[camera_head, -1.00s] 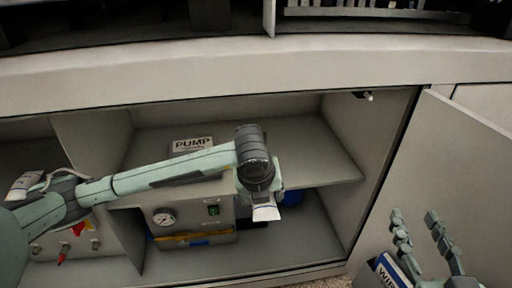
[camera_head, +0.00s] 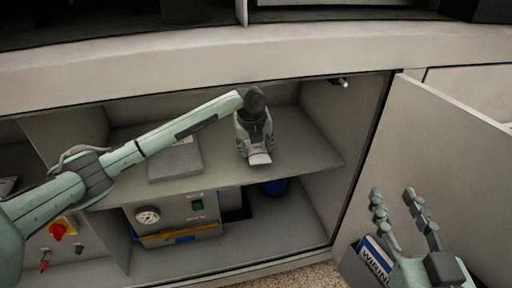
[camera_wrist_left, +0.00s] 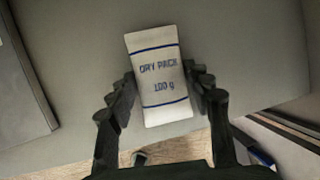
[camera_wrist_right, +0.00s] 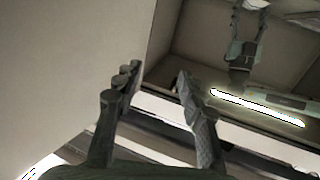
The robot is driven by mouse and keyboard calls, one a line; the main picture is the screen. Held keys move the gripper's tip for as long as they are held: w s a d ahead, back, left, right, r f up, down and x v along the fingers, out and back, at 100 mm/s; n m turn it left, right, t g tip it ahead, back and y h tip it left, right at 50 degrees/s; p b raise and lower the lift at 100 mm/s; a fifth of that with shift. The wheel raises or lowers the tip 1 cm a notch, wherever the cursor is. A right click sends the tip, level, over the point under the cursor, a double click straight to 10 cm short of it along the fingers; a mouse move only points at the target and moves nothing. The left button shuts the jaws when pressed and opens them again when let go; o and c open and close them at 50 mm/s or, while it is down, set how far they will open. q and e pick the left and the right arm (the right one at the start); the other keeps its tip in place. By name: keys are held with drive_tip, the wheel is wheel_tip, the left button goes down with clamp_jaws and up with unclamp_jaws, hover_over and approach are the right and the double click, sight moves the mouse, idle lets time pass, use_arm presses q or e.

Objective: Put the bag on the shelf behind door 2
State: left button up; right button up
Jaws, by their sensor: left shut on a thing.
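The bag (camera_wrist_left: 160,100), a white packet with blue lines marked "DRY PACK 100 g", is between the fingers of my left gripper (camera_wrist_left: 161,75). In the head view the bag (camera_head: 259,158) is inside the open cabinet, over the right half of the grey shelf (camera_head: 310,150). My left gripper is shut on it; I cannot tell whether the bag touches the shelf. My right gripper (camera_head: 392,191) is open and empty in front of the open door (camera_head: 445,150); no door number is readable. In the right wrist view its fingers (camera_wrist_right: 157,70) are apart.
A flat grey box (camera_head: 175,160) lies on the shelf, left of the bag. Below stand a pump unit with a gauge (camera_head: 180,215) and a blue container (camera_head: 274,187). A holder marked "WIRING" (camera_head: 372,258) is low by the door. The shelf's right side is clear.

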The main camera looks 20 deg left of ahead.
use_arm(q)
drive_tip(key=o, duration=1.2)
drive_tip(key=shift+o, duration=0.2)
drive_tip(key=shift+s+r, duration=0.15)
drive_tip(key=shift+r, duration=0.15)
drive_tip(key=s+d, duration=0.2)
drive_tip(key=s, duration=1)
drive_tip(key=shift+d+r, duration=0.15)
drive_tip(key=shift+r, duration=0.05)
